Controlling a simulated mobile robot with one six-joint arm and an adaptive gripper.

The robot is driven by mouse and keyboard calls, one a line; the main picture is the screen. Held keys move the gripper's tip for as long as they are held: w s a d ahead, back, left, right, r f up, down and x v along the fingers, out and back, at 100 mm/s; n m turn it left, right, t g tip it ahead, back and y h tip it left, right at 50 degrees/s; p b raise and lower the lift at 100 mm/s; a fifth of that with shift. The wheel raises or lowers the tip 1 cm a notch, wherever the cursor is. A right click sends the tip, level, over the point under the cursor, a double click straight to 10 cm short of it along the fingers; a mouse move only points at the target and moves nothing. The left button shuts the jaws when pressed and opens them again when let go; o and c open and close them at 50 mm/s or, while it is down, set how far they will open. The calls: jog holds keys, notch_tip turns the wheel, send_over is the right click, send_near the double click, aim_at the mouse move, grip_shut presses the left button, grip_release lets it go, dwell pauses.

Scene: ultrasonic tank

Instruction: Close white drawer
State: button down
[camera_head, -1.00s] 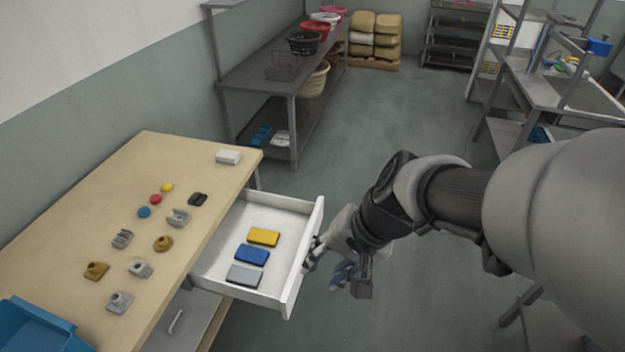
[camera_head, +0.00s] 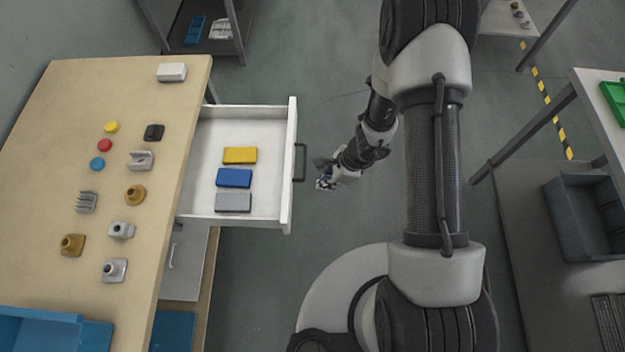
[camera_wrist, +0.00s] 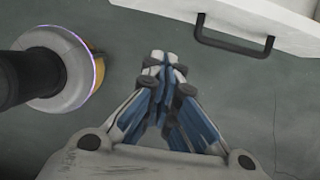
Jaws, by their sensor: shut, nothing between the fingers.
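The white drawer (camera_head: 289,190) is pulled out from under the wooden table, to the table's right in the head view. It holds a yellow block (camera_head: 240,155), a blue block (camera_head: 234,178) and a grey block (camera_head: 233,203). Its dark handle (camera_head: 300,162) is on the front panel. My gripper (camera_head: 324,184) is just right of the handle, apart from it, shut and empty. In the wrist view my gripper (camera_wrist: 164,60) points at the floor, with the drawer handle (camera_wrist: 233,45) ahead and to the right.
The wooden table (camera_head: 60,140) bears several small parts, coloured discs and a white box (camera_head: 171,72). A blue bin (camera_head: 50,332) is at its front. A closed grey cabinet door (camera_head: 188,262) is below the drawer. A grey crate (camera_head: 588,215) stands far right.

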jog(key=a+f+b, duration=0.3)
jog(key=a+f, duration=0.4)
jog(key=f, duration=0.1)
jog(key=shift+a+f, duration=0.25)
jog(key=shift+f, duration=0.05)
jog(key=shift+w, duration=0.1)
